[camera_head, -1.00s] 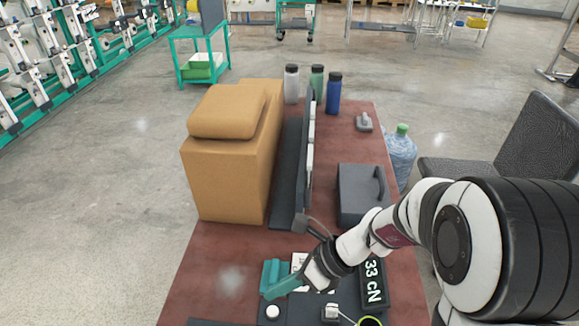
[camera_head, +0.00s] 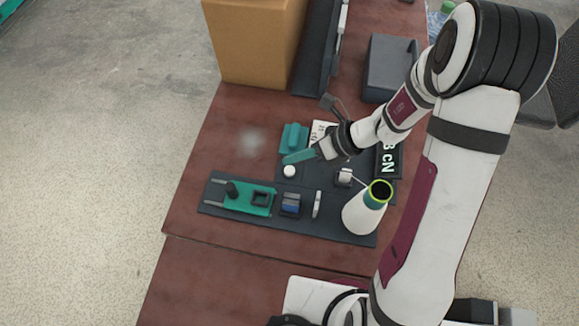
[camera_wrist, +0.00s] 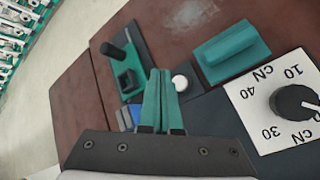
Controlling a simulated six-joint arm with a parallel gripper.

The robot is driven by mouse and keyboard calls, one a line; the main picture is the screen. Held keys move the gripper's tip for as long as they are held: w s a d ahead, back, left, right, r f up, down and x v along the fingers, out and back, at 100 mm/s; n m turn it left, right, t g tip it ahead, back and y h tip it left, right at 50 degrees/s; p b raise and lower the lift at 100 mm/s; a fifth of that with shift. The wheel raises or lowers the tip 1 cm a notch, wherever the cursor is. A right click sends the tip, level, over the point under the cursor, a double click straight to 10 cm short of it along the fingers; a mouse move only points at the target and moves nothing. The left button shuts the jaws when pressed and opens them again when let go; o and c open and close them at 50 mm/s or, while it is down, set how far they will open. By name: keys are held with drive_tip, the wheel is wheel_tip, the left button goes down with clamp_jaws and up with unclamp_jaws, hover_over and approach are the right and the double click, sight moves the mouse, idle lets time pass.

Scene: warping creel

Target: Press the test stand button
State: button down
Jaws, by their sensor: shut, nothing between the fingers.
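The test stand is a dark base plate (camera_head: 286,182) on the reddish-brown table. Its white round button (camera_head: 290,171) sits on the plate beside a teal block (camera_head: 294,136). The button also shows in the wrist view (camera_wrist: 180,83), just right of my fingertips. My gripper (camera_head: 287,160) has teal fingers, shut together and empty. The fingertips are close to the button; I cannot tell whether they touch it. A white dial plate with a black knob (camera_wrist: 296,101) lies to the right in the wrist view. A dark display (camera_head: 388,160) reading in cN is partly behind my arm.
A dark board with a green fixture (camera_head: 247,198) lies in front of the button. A white cone with a green-rimmed top (camera_head: 363,212) stands to its right. A cardboard box (camera_head: 255,42) and a dark grey case (camera_head: 391,66) stand behind. The table left of the teal block is clear.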

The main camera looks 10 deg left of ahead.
sight(294, 172)
drive_tip(key=shift+f, duration=1.5)
drive_tip(key=shift+f, duration=0.15)
idle(0.8)
drive_tip(key=shift+f, duration=0.25)
drive_tip(key=shift+f, duration=0.45)
idle(0.5)
drive_tip(key=shift+r, duration=0.9)
drive_tip(key=shift+r, duration=2.5)
